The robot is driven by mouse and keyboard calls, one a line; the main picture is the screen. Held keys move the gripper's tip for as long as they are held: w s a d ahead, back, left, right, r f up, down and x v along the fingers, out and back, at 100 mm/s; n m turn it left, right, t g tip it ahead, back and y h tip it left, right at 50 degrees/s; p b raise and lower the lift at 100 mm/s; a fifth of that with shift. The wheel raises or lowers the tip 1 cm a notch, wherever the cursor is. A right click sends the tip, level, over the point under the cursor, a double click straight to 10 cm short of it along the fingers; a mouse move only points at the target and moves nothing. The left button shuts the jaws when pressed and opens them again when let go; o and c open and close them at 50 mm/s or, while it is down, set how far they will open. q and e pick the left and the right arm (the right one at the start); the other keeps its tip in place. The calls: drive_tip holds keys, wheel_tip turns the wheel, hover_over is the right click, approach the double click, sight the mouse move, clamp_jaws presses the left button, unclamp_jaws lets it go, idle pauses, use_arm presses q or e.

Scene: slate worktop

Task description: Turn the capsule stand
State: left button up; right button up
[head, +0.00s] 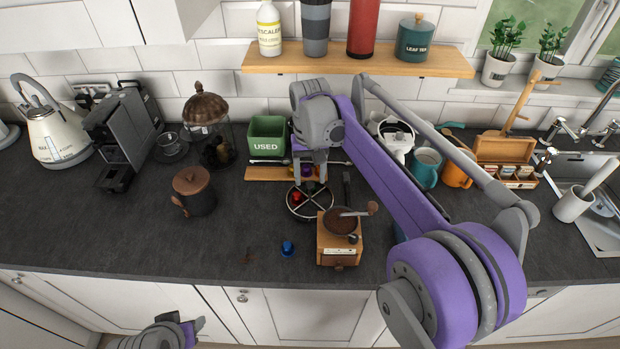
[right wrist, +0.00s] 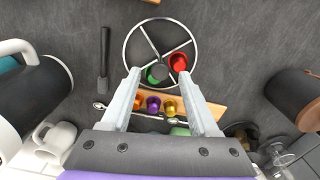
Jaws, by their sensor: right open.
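The capsule stand (head: 331,203) is a round wire ring with crossing spokes on the worktop. A red capsule (head: 296,197) sits in it; the right wrist view shows the ring (right wrist: 126,50), the red capsule (right wrist: 179,62) and a green capsule (right wrist: 157,73). My right gripper (head: 309,178) is over the stand's back edge, pointing down. In the right wrist view its fingers (right wrist: 160,75) are apart at the near side of the ring, with the green capsule between them and nothing gripped. Only a piece of my left arm shows at the bottom; its gripper is not visible.
A wooden grinder (head: 338,242) stands just front right of the stand. A blue capsule (head: 287,248) lies in front. Behind are a wooden capsule rack (head: 262,172) and green USED bin (head: 266,138). A brown canister (head: 194,190) stands left; the worktop between is clear.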

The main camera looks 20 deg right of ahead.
use_arm(q)
drive_tip(key=shift+w+r+p, duration=0.25)
drive_tip(key=shift+r+p, duration=0.1)
drive_tip(key=shift+r, duration=0.2)
use_arm(e)
wheel_tip(320, 180, up, 9)
use_arm(q)
drive_tip(key=shift+s, duration=0.1)
